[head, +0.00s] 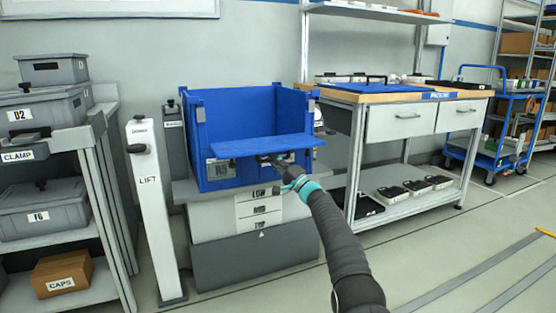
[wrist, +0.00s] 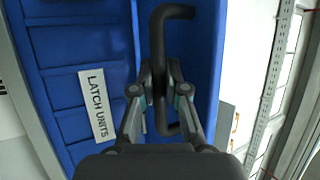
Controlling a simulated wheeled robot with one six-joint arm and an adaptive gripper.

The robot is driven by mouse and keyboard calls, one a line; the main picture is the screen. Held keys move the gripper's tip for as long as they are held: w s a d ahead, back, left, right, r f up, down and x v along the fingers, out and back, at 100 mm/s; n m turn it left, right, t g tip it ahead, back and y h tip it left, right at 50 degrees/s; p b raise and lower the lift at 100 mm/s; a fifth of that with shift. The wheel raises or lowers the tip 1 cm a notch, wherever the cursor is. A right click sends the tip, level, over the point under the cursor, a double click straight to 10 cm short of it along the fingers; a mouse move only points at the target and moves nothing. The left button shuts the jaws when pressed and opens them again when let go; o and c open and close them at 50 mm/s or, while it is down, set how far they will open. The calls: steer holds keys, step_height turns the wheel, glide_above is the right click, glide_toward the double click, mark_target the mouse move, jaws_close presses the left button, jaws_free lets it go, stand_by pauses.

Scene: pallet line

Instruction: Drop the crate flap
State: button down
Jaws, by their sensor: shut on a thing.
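The blue crate (head: 208,125) stands on a grey stand in the middle of the head view. Its blue flap (head: 262,145) sticks out from the front, edge towards me and close to level. My gripper (head: 275,161) is at the flap's near side, just under its edge. In the wrist view my gripper (wrist: 160,92) is shut on a black bar handle (wrist: 158,50), with one finger on each side. Blue panels fill much of that view, and one carries a white LATCH UNITS label (wrist: 97,106). How the handle joins the flap is partly hidden by my gripper.
A white LIFT post (head: 152,200) stands close left of the crate. A grey shelf with bins (head: 45,210) is further left. A workbench (head: 410,95) stands to the right.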

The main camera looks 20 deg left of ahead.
steer(key=shift+s+a+r, duration=0.1)
steer(key=shift+s+a, duration=0.1)
steer(key=shift+a, duration=0.15)
steer(key=c, duration=1.4)
jaws_free()
steer(key=shift+c, duration=0.2)
steer(key=shift+o, duration=1.3)
steer(key=shift+s+a, duration=0.1)
steer(key=shift+a, duration=0.15)
steer(key=shift+w+d, duration=0.3)
steer(key=shift+d, duration=0.25)
steer(key=shift+d, duration=0.1)
steer(key=v, duration=1.2)
steer(key=shift+f, duration=0.2)
